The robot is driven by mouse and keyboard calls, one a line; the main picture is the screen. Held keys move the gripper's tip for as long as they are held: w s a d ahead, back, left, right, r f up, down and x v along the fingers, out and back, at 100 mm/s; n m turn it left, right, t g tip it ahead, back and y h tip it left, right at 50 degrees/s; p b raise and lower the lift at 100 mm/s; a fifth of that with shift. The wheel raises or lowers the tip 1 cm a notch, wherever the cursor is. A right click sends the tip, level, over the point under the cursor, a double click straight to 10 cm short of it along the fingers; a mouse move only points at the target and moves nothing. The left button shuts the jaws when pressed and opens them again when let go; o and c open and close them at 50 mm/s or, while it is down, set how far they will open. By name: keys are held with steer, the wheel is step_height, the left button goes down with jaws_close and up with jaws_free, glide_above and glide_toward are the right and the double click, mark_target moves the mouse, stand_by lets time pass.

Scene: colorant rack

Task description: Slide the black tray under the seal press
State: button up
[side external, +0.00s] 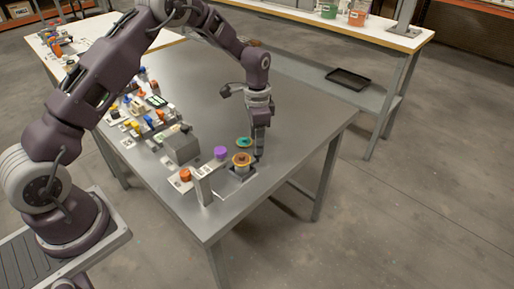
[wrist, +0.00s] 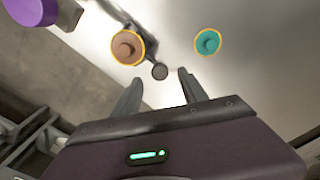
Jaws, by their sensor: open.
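A shallow black tray (side external: 348,78) lies on the shelf below the back bench in the side view, far from my gripper. A grey upright post (side external: 402,18) stands on that bench; I cannot tell whether it is the seal press. My gripper (side external: 260,152) points down near the right edge of the grey table, beside a brown-topped round piece with an orange rim (side external: 242,158). In the wrist view, my open gripper (wrist: 160,90) has a small dark round knob (wrist: 159,71) just ahead, between the fingertips. Whether it touches them is unclear.
A teal disc (side external: 243,142) sits behind the brown-topped piece. Several small coloured parts crowd the table's left side. The table's far middle is clear.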

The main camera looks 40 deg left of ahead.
step_height(320, 180, down, 4)
steer(key=shift+r, duration=0.15)
steer(key=shift+c, duration=0.2)
jaws_close()
steer(key=shift+s, duration=0.1)
stand_by(1.1)
